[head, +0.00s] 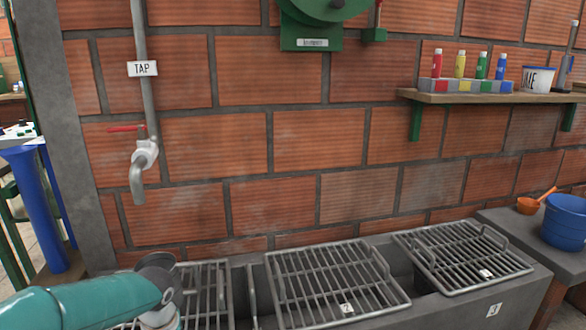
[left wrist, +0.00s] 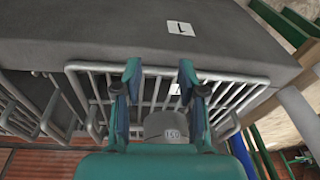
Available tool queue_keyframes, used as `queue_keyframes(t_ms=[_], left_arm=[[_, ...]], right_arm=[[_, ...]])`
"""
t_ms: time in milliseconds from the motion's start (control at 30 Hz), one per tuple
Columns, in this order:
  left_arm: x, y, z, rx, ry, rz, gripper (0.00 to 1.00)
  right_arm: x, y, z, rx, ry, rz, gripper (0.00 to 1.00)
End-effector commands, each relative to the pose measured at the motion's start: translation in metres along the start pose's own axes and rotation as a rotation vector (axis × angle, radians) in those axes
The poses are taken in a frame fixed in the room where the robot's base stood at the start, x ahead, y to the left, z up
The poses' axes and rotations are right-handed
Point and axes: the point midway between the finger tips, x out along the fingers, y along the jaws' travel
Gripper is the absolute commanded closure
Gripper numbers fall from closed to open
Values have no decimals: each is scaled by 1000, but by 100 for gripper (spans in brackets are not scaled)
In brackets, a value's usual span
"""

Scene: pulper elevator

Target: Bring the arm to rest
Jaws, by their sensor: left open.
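My left arm (head: 90,304) is teal and comes in at the lower left of the head view, in front of the leftmost grate (head: 206,292). Its gripper cannot be made out in that view. In the left wrist view my left gripper (left wrist: 160,82) is open, its two dark blue fingers apart with nothing held between them. It is over a metal grate (left wrist: 104,82) on the grey trough. Whether the fingers touch the grate cannot be told. My right gripper is not in view.
The grey trough also bears a middle grate (head: 335,285) and a right grate (head: 462,257). A tap (head: 140,165) hangs from a wall pipe. A shelf (head: 490,97) holds coloured bottles and a white tub. A blue bucket (head: 566,222) stands at right, a blue post (head: 36,205) at left.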

Motion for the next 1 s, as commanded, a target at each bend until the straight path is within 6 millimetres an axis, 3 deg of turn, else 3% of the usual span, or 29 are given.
queue_keyframes(t_ms=[167,267,400,500,600,700,767,867,967,1000], left_arm=[[64,8,53,22,-156,15,59],[106,17,101,43,-266,54,59],[162,35,192,64,-422,164,59],[185,48,260,60,-497,257,59],[194,57,308,52,-506,331,59],[196,61,331,54,-467,371,59],[196,63,335,61,-423,388,59],[198,64,327,77,-323,404,59],[203,67,301,131,-182,420,59],[186,66,300,143,-188,421,59]], right_arm=[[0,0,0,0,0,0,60],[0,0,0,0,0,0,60],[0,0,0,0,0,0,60],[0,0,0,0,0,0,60],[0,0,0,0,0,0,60],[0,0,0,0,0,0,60],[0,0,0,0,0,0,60],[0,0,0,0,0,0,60],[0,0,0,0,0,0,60],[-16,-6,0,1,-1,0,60]])
